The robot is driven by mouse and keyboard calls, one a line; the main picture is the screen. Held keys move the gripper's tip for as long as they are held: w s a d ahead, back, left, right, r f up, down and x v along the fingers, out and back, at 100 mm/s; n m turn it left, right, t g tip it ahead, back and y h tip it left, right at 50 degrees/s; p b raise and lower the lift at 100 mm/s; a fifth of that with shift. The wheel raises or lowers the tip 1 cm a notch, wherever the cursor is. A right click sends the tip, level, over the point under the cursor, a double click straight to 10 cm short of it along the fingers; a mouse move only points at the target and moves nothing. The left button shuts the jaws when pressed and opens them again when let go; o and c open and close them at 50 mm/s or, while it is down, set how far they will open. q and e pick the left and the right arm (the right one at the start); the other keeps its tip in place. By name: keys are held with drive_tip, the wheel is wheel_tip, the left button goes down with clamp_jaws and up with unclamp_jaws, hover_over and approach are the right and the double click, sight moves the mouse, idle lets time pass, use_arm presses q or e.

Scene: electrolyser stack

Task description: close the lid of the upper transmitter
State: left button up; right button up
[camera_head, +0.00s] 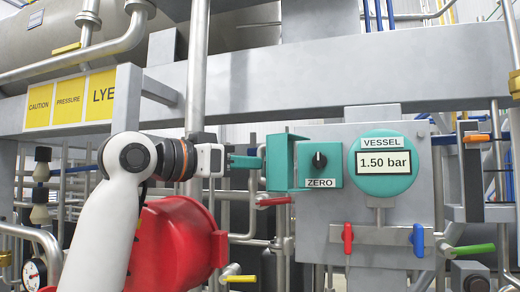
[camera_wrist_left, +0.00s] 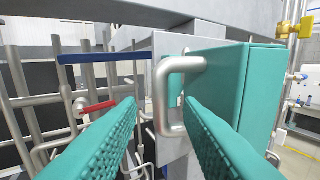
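The transmitter (camera_head: 332,161) is a teal box with a black knob and a ZERO label on a grey panel. Its teal lid (camera_head: 279,165) stands open on its left side, sticking out from the panel. In the left wrist view the lid (camera_wrist_left: 222,85) is at right, with a grey bar handle (camera_wrist_left: 162,98) on it. My left gripper (camera_head: 262,158) is just left of the lid. Its teal fingers (camera_wrist_left: 160,103) are apart, with the handle showing between their tips; I cannot tell whether they touch it. My right gripper is not in view.
A round VESSEL gauge (camera_head: 383,164) reads 1.50 bar to the right. Below it are red (camera_head: 347,238) and blue (camera_head: 417,239) valve levers. A red round housing (camera_head: 178,245) is below my left arm. A grey beam (camera_head: 300,80) crosses above. Pipes surround the panel.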

sight(262, 174)
use_arm(q)
drive_tip(key=p+x, duration=0.2)
drive_tip(key=x, duration=0.2)
drive_tip(key=shift+d+r, duration=0.1)
drive_tip(key=shift+d, duration=0.2)
drive_tip(key=shift+w, duration=0.25)
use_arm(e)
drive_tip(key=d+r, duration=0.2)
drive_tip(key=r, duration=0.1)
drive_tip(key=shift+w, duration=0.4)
use_arm(q)
drive_tip(key=shift+c, duration=0.2)
drive_tip(key=shift+d, duration=0.1)
drive_tip(key=c, duration=0.6)
clamp_jaws()
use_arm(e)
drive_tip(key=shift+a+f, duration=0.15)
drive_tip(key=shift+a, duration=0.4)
